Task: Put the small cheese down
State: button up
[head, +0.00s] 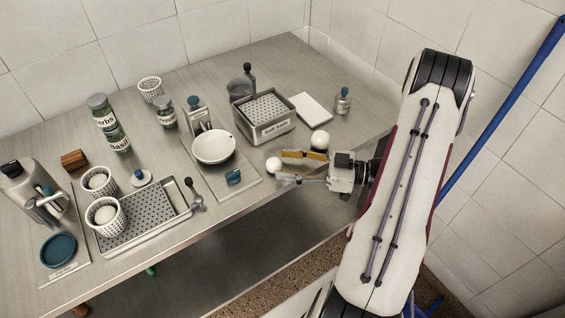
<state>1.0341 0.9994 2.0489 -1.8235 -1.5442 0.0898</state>
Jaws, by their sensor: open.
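My gripper (281,166) reaches in from the right over the front part of the table, its two fingers spread apart. A small white ball (273,164), which looks like a small cheese, is at the fingertips. I cannot tell whether it rests on the table or touches a finger. A second white ball (320,140) sits just behind the upper finger. Two perforated white baskets stand at the left; the rear basket (99,193) and the front basket (106,226) each hold a whitish round piece.
A perforated metal tray (150,215) lies beside the baskets. A white bowl (213,158) stands on a board left of my gripper. A steel bin (264,131) and a white slab (311,108) lie behind it. An empty basket (150,93) and jars stand farther back. The table's front edge is close.

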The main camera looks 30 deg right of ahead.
jog(key=shift+v, duration=2.65)
jog(key=shift+o, duration=0.4)
